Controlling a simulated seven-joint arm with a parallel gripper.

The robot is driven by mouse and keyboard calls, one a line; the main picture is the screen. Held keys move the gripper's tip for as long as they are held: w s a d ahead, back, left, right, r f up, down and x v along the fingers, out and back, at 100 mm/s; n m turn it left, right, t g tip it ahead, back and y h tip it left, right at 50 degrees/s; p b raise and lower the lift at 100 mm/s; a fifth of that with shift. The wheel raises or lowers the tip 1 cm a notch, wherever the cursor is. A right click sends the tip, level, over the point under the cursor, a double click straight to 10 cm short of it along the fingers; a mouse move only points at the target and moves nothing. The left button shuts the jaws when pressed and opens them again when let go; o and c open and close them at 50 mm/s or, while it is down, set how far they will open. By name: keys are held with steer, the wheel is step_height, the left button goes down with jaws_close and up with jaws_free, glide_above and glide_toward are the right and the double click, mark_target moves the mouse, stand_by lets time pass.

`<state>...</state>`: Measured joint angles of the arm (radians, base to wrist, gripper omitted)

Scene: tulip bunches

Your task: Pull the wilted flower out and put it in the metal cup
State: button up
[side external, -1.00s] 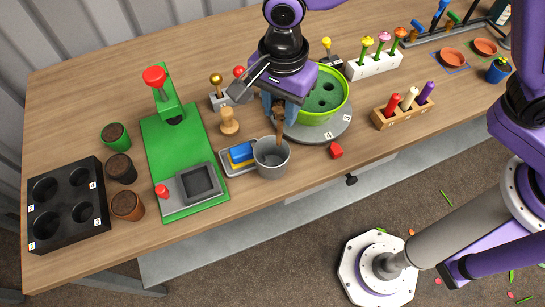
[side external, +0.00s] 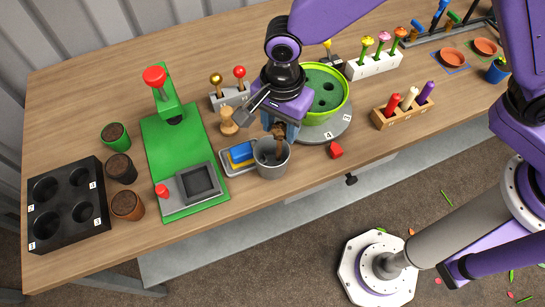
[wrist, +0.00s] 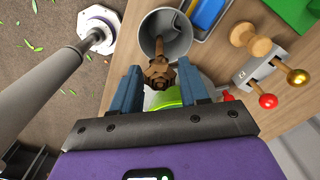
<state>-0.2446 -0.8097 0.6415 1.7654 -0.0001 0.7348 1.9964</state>
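The wilted flower (side external: 280,131) is brown, with its head between the fingertips of my gripper (side external: 280,127) and its stem pointing down into the metal cup. The grey metal cup (side external: 271,166) stands upright near the table's front edge, under my gripper. In the wrist view the brown head (wrist: 158,73) sits between the fingers, in front of the cup (wrist: 165,25); the stem's lower end is hidden inside the cup.
The green pot (side external: 335,113) on the grey numbered disc (side external: 318,135) stands right behind the cup. A tray with blue and yellow pieces (side external: 228,166) and a wooden peg (side external: 228,121) are at the left. A red piece (side external: 336,150) lies to the right.

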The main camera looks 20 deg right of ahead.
steer(key=shift+o, duration=1)
step_height(320, 180, up, 17)
steer(key=shift+r, duration=0.2)
steer(key=s+d+f+n, duration=0.2)
steer(key=s+d+n, duration=0.3)
steer(key=d, duration=0.5)
steer(key=s+d+f+n, duration=0.2)
steer(key=s+d+n, duration=0.3)
steer(key=d+n, duration=0.5)
steer(key=s+d+f+n, duration=0.2)
steer(key=s+d+n, duration=0.4)
steer(key=d, duration=0.6)
steer(key=shift+d+n, duration=0.15)
steer(key=shift+n, duration=1.05)
